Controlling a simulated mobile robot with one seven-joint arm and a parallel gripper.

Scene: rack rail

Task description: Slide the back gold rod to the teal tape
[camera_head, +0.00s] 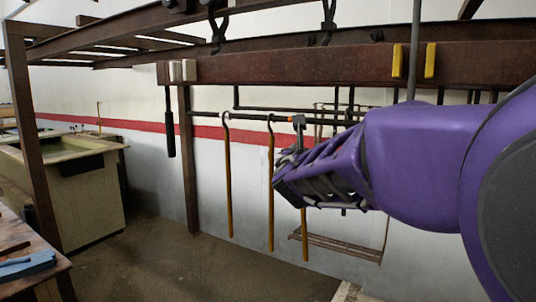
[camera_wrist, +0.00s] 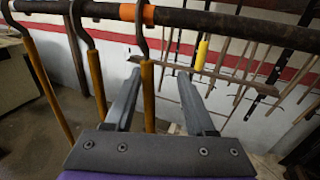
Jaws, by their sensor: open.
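Three gold rods hang by dark hooks from a thin dark rail (camera_head: 250,116): a left rod (camera_head: 228,190), a middle rod (camera_head: 271,200) and a right rod (camera_head: 304,232), partly hidden behind my gripper. In the wrist view the rail (camera_wrist: 230,22) crosses the top, with the left rod (camera_wrist: 45,85), middle rod (camera_wrist: 97,85) and right rod (camera_wrist: 147,95) below. Orange tape (camera_wrist: 137,13) wraps the rail by the right rod's hook. My gripper (camera_wrist: 158,75) is open; the right rod appears between its fingers, nearer the left one. I see no teal tape.
A thick rusty beam (camera_head: 300,66) runs above the rail, with yellow blocks (camera_head: 397,60) on it. A black bar (camera_head: 169,120) hangs at the left. A pale bin (camera_head: 85,195) and a workbench (camera_head: 20,255) stand at the left. The floor below the rods is clear.

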